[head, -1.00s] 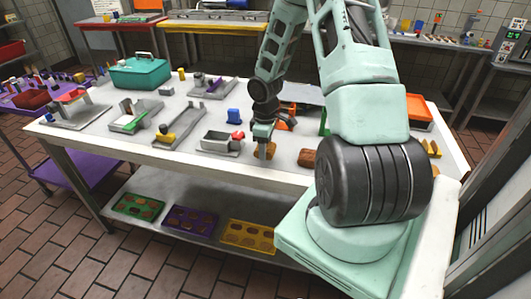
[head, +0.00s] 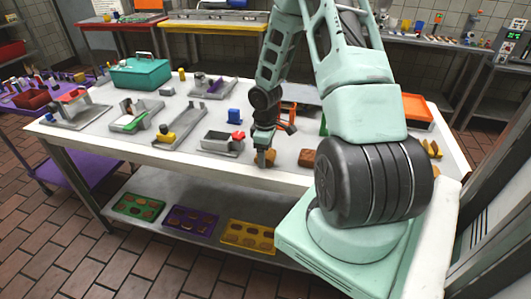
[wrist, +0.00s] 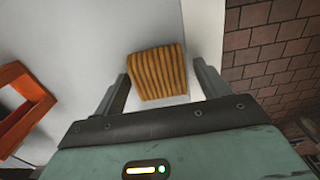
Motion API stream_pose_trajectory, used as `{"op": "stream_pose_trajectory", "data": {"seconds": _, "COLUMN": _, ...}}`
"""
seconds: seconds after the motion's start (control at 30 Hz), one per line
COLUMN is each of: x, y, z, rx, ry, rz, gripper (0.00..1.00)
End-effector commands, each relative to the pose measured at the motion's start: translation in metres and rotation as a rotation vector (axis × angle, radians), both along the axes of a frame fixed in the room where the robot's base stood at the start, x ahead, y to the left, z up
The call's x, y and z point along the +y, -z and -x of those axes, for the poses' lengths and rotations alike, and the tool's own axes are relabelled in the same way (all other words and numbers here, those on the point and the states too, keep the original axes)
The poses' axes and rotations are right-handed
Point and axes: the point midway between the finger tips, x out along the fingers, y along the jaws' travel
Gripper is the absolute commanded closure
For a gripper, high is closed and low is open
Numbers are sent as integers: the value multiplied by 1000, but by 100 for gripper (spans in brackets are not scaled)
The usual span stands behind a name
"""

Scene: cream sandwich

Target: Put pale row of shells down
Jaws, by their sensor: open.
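The row of shells (wrist: 157,72) is a ridged golden-brown block in the wrist view. It lies on the white table top (wrist: 205,30) between the fingers of my gripper (wrist: 160,85). The fingers are open, with a gap on each side of the block. In the head view my gripper (head: 264,160) points down at the table near its front edge, and the row of shells (head: 271,156) shows partly behind it.
Another brown piece (head: 307,158) lies to the right on the table. A grey tray with a red knob (head: 222,140) stands to the left. An orange frame (wrist: 22,105) is at the left in the wrist view. The table edge and brick floor (wrist: 265,50) are at the right.

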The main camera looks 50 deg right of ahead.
Motion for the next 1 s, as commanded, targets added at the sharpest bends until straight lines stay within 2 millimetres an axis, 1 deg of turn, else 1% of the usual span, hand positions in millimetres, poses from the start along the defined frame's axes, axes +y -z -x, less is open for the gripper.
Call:
{"op": "stream_pose_trajectory", "data": {"seconds": 0.17, "x": -1, "y": -28, "z": -1, "rx": -5, "ry": 2, "rz": 2, "gripper": 26}}
{"op": "stream_pose_trajectory", "data": {"seconds": 0.4, "x": -2, "y": -79, "z": 0, "rx": -5, "ry": 3, "rz": 3, "gripper": 26}}
{"op": "stream_pose_trajectory", "data": {"seconds": 0.53, "x": -1, "y": -101, "z": 0, "rx": -3, "ry": 3, "rz": 3, "gripper": 26}}
{"op": "stream_pose_trajectory", "data": {"seconds": 0.7, "x": 0, "y": -117, "z": 0, "rx": -2, "ry": 1, "rz": 1, "gripper": 26}}
{"op": "stream_pose_trajectory", "data": {"seconds": 0.87, "x": 0, "y": -120, "z": 0, "rx": 0, "ry": 0, "rz": -1, "gripper": 26}}
{"op": "stream_pose_trajectory", "data": {"seconds": 0.93, "x": 6, "y": -122, "z": -2, "rx": 0, "ry": -6, "rz": 0, "gripper": 26}}
{"op": "stream_pose_trajectory", "data": {"seconds": 0.97, "x": 11, "y": -123, "z": -4, "rx": 1, "ry": -10, "rz": 0, "gripper": 26}}
{"op": "stream_pose_trajectory", "data": {"seconds": 1.0, "x": 20, "y": -127, "z": -7, "rx": 0, "ry": -18, "rz": 2, "gripper": 26}}
